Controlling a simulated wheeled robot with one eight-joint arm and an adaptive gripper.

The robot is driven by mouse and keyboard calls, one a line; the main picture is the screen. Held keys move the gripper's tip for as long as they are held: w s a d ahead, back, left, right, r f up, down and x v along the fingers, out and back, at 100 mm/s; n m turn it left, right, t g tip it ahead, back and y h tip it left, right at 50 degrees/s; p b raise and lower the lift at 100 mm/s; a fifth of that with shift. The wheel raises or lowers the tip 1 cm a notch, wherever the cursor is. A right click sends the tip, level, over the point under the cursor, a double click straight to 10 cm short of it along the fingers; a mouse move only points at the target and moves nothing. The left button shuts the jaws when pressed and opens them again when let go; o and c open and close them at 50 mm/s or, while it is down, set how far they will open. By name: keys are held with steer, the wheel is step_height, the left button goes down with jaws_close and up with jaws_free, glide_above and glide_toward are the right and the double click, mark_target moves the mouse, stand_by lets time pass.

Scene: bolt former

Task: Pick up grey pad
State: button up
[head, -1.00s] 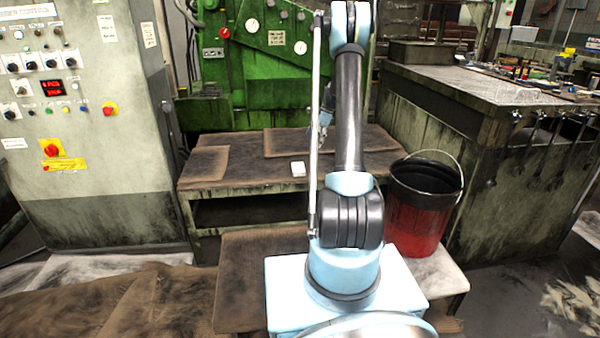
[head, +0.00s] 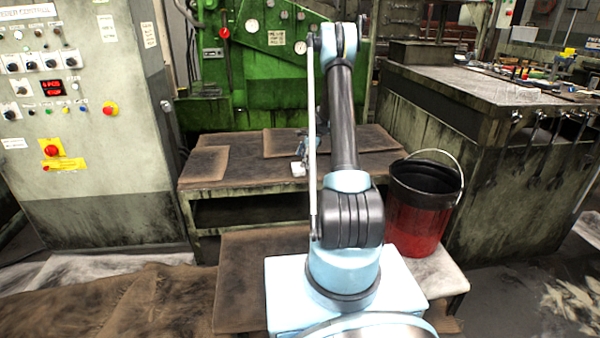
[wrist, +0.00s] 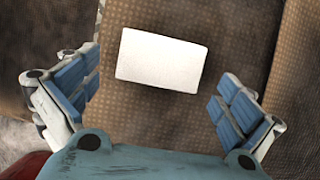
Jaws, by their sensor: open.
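The pad (head: 298,170) is a small, pale, near-white block lying flat on the brown-matted bench, just left of my arm in the head view. In the wrist view the pad (wrist: 162,59) is a light rectangle, slightly tilted, ahead of and between the fingers. My gripper (wrist: 160,100) is open and empty, with one blue-padded finger on each side below the pad. In the head view my gripper (head: 304,150) is small and partly hidden by my arm, close to the pad. I cannot tell the exact height of the fingers above the bench.
The low bench (head: 250,185) has flat brown mats on top. The green machine (head: 270,85) stands behind it. A red and black bucket (head: 420,225) stands right of my arm. A grey control cabinet (head: 85,195) is at left and a workbench (head: 480,150) at right.

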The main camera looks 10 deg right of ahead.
steer(key=x, duration=0.3)
steer(key=shift+w+a+f, duration=0.1)
steer(key=shift+a+f, duration=0.05)
steer(key=shift+a, duration=0.1)
steer(key=shift+c, duration=0.6)
steer(key=c, duration=0.6)
steer(key=shift+o, duration=0.2)
step_height(320, 180, up, 10)
steer(key=shift+c, duration=0.4)
